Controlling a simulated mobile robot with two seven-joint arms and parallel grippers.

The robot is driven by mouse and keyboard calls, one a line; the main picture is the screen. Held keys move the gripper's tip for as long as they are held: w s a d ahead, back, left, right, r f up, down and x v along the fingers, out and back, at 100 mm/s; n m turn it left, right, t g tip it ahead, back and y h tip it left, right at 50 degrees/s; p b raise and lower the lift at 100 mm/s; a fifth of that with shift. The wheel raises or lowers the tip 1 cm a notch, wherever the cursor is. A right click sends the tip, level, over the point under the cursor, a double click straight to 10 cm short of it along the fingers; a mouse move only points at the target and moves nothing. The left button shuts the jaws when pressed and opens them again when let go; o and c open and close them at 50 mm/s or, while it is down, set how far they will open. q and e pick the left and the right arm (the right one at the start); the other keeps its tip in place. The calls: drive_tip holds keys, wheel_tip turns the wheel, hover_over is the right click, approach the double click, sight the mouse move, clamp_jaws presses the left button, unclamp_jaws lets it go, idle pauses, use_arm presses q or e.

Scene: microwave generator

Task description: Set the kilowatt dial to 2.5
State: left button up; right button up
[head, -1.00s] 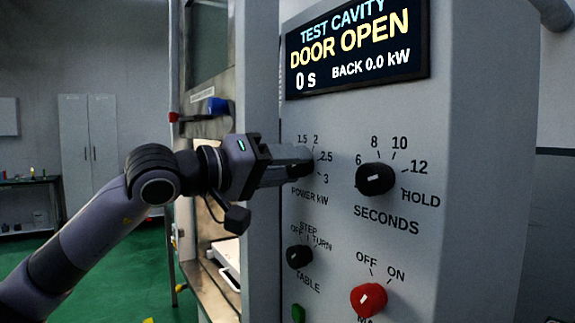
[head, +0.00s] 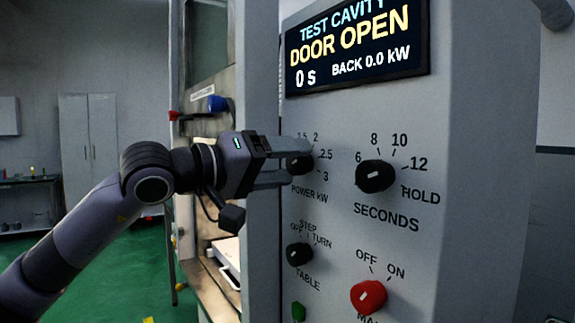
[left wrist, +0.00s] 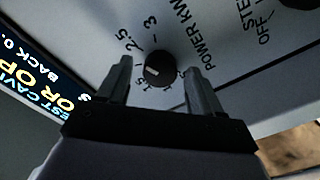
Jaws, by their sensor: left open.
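The black kilowatt dial (head: 300,165) is on the grey panel above the words POWER kW, with marks 1.5, 2, 2.5 and 3 around it. It also shows in the left wrist view (left wrist: 158,70), where its white pointer line points left, between the 1.5 and 2.5 marks. The 2 mark is hidden there. My left gripper (head: 292,163) is open, one finger above the dial and one below it in the head view. In the left wrist view the fingers stand on either side of the dial with gaps showing. My right gripper is not in view.
The seconds dial (head: 375,176) is right of the kilowatt dial. Below are the table dial (head: 299,254), a red knob (head: 369,298) and a green button (head: 298,312). The display (head: 356,48) above reads DOOR OPEN, 0 s, BACK 0.0 kW.

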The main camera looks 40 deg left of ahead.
use_arm(q)
drive_tip(key=b+v, duration=0.3)
drive_tip(key=v, duration=0.3)
drive_tip(key=shift+s, duration=0.25)
idle(0.5)
